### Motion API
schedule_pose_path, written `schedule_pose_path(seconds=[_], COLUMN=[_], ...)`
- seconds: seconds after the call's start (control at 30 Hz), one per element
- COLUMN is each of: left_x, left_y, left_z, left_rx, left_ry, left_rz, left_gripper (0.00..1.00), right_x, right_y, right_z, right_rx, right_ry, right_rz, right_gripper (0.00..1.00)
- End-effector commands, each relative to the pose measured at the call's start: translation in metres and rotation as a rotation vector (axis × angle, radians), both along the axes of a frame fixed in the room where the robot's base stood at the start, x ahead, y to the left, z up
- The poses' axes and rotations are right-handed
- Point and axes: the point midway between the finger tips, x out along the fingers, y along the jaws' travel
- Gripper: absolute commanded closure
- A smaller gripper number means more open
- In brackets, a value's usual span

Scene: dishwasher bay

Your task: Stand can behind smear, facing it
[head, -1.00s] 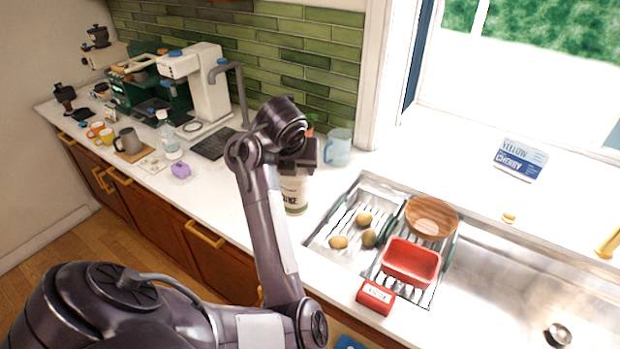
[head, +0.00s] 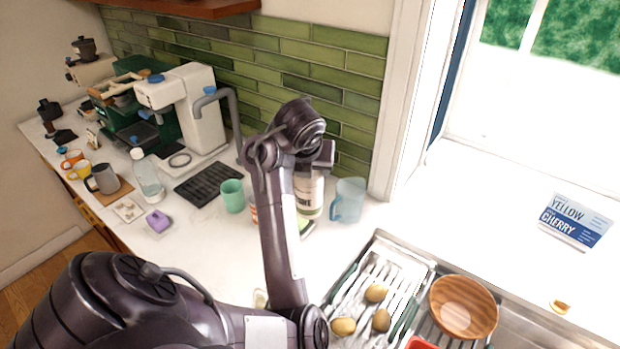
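A pale can (head: 311,194) with dark lettering is at the back of the counter, close to the blue pitcher. My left gripper (head: 322,158) is over its upper part and appears shut on it; the fingers are largely hidden by the wrist. The can looks upright. I cannot tell whether its base touches the counter. No smear can be made out for certain; my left arm hides part of the counter. My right gripper is not in view.
A translucent blue pitcher (head: 349,200) stands right of the can, a mint cup (head: 232,196) left. A green item (head: 306,228) lies in front. The drying rack (head: 416,268) holds potatoes and a wooden bowl (head: 463,306). Free counter lies left of my arm.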

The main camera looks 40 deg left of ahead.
Motion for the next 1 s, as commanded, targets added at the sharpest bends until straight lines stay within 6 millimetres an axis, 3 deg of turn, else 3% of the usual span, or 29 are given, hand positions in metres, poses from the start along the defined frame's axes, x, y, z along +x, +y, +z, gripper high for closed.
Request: schedule_pose_path(seconds=[0.23, 0.5, 0.63, 0.87, 1.0], left_x=[-0.002, -0.001, -0.001, 0.000, -0.001], left_y=[0.001, 0.001, 0.001, 0.001, 0.001], left_z=[-0.057, -0.131, -0.149, -0.164, -0.187], left_rx=[0.003, 0.005, 0.002, 0.001, 0.003], left_ry=[0.009, 0.006, 0.003, 0.002, 0.003], left_rz=[-0.003, -0.004, -0.002, -0.002, -0.003], left_gripper=[0.89, 0.89, 0.89, 0.89, 0.89], right_x=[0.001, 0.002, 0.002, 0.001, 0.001], right_y=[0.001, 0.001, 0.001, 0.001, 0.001], right_z=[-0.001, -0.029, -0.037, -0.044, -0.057], right_rx=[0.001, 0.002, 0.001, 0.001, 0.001], right_ry=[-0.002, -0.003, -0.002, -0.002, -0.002], right_rz=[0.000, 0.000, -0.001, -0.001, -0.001], right_gripper=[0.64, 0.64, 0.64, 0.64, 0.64])
